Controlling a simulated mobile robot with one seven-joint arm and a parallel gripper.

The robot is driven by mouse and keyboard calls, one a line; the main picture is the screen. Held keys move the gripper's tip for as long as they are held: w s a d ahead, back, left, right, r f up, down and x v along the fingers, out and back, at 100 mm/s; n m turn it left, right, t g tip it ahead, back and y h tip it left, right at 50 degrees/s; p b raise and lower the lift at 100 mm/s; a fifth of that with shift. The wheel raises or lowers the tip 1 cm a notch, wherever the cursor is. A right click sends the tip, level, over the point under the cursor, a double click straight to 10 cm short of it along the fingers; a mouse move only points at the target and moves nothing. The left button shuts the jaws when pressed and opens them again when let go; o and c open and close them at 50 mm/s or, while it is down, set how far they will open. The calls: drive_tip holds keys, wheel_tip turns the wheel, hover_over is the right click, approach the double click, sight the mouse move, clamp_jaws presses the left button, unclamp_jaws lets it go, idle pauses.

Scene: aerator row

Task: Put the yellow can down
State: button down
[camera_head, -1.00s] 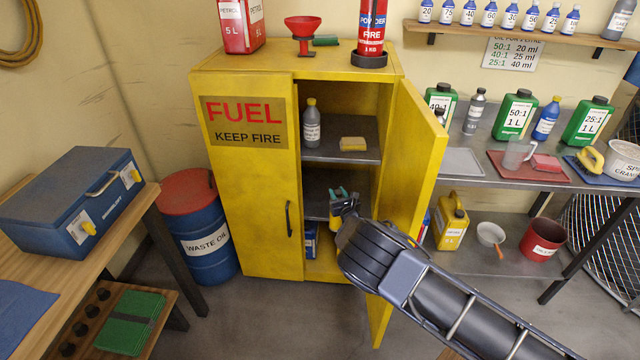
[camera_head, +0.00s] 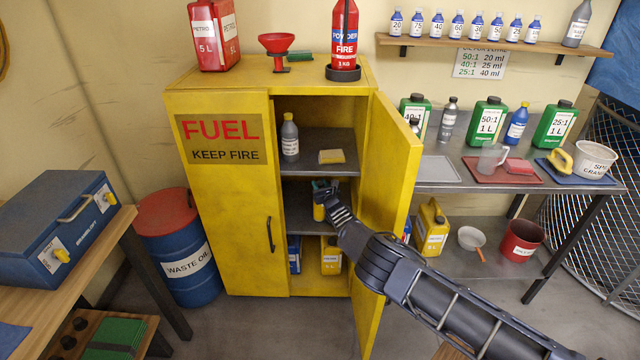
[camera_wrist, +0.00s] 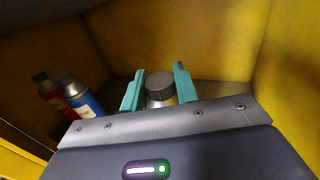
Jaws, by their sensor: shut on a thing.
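My gripper (camera_head: 324,188) reaches into the open yellow fuel cabinet (camera_head: 225,225), at the level of its middle shelf (camera_head: 295,217). It is shut on the yellow can (camera_head: 318,212), whose yellow side shows just below the jaws. In the wrist view the teal fingers (camera_wrist: 160,72) stand either side of the can's grey cap (camera_wrist: 159,88), and the can looks upright. My gripper hides most of the can. I cannot tell whether its base touches the shelf.
The cabinet's right door (camera_head: 390,200) stands open close beside my arm. The upper shelf holds a grey bottle (camera_head: 289,138) and a yellow sponge (camera_head: 331,157). A yellow container (camera_head: 331,257) stands at the bottom. In the wrist view, a blue can (camera_wrist: 82,98) and a red can (camera_wrist: 52,92) stand left.

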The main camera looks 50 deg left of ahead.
drive_tip(key=shift+w+a, duration=0.9)
drive_tip(key=shift+w, duration=0.05)
drive_tip(key=shift+f, duration=0.4)
drive_tip(key=c, duration=1.1)
unclamp_jaws()
drive_tip(key=shift+o, duration=0.2)
drive_tip(key=shift+s+d, duration=0.1)
drive_tip(key=shift+d, duration=0.2)
drive_tip(key=v, duration=1.1)
drive_tip(key=shift+d, duration=0.15)
